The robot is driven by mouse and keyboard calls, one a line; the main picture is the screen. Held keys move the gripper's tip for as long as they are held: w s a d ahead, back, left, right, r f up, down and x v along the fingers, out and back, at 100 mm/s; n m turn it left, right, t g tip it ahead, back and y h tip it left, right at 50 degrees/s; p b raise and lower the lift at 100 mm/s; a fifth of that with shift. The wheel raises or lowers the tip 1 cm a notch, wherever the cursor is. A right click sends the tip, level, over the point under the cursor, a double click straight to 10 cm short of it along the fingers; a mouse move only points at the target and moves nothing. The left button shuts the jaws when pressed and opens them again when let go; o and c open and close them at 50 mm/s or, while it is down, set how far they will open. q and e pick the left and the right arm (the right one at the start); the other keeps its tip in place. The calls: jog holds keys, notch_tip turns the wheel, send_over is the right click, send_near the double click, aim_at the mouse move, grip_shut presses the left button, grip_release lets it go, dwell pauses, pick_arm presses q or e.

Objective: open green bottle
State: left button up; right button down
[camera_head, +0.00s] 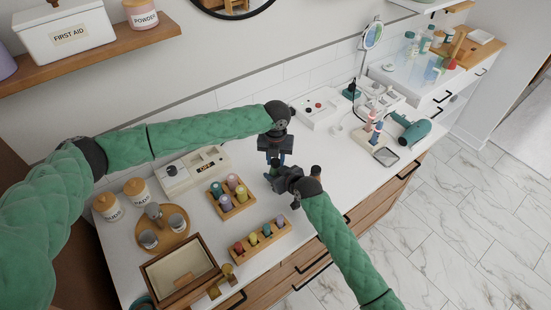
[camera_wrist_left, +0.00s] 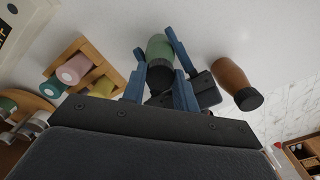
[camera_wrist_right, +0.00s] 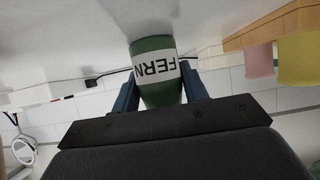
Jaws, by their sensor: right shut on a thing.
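The green bottle (camera_wrist_right: 156,72) has a white label reading FERN and a dark cap (camera_wrist_left: 160,77). It sits between the blue fingers of my right gripper (camera_wrist_right: 158,90), which is shut on its body. My left gripper (camera_wrist_left: 160,90) is above, with its fingers open on either side of the cap and no clear contact. In the head view, my left gripper (camera_head: 273,158) comes down over my right gripper (camera_head: 276,174), and the two arms mostly hide the bottle.
A brown bottle (camera_wrist_left: 232,77) with a dark cap stands close beside the grippers. Wooden racks of coloured bottles (camera_head: 260,241) and an open wooden box (camera_head: 205,256) are nearby on the white counter. A hair dryer (camera_head: 411,129) lies to the right. The counter's front edge is close.

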pick_arm(q)
jog(key=n, duration=0.8)
jog(key=shift+n, duration=0.4)
jog(key=n, duration=1.3)
jog(key=shift+s+n, duration=0.1)
jog(key=shift+n, duration=0.3)
jog(key=n, duration=0.3)
jog(key=shift+d, duration=0.1)
jog(key=n, duration=0.8)
jog(key=shift+r+n, duration=0.1)
jog(key=shift+n, duration=0.2)
